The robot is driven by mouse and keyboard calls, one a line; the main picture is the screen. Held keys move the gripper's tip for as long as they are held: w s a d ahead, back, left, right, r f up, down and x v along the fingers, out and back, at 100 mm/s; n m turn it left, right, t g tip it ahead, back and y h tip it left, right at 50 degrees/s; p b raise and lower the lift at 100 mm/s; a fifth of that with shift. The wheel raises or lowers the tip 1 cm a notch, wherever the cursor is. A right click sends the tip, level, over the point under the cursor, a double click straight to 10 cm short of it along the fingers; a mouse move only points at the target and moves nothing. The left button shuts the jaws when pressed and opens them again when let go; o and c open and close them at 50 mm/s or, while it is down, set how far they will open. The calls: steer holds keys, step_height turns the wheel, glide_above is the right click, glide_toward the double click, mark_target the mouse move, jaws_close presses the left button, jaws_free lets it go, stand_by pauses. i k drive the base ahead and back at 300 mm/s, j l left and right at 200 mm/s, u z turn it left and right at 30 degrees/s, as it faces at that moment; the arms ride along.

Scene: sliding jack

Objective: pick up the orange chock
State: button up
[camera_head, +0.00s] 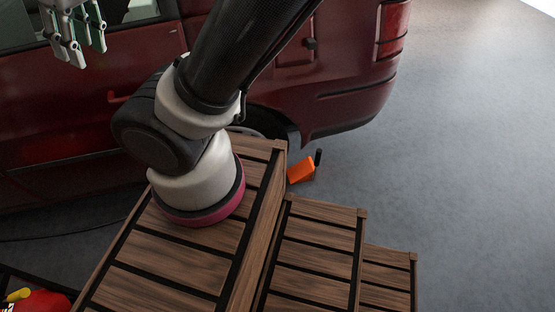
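The orange chock (301,169) is a small orange block by the rear wheel of the dark red vehicle (345,75), on the grey floor just past the wooden steps. A dark upright part stands at its right side. The stepped wood partly hides the area at its left. My gripper (82,48), with white and green fingers, hangs at the top left, in front of the vehicle's side and far from the chock. Its fingers look apart with nothing between them. Its upper part is cut off by the picture edge.
Slatted wooden steps (317,249) fill the lower middle, with my arm's base on the top one. A red and yellow object (38,300) lies at the lower left. A dark cable runs along the floor at left. The grey floor (475,170) at right is clear.

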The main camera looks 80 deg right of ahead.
mark_target(305, 171)
steer(key=z, duration=1.8)
steer(key=k+z, duration=0.35)
steer(key=k+l+z, duration=0.35)
steer(key=k, duration=0.2)
steer(key=i+j, duration=0.65)
steer(key=i+j+z, duration=0.15)
steer(key=z, duration=0.25)
steer(key=i+j+z, duration=0.15)
steer(key=z, duration=0.3)
steer(key=j+z, duration=0.4)
steer(key=l+z, duration=0.1)
steer(key=z, duration=0.45)
steer(key=i+j, duration=0.05)
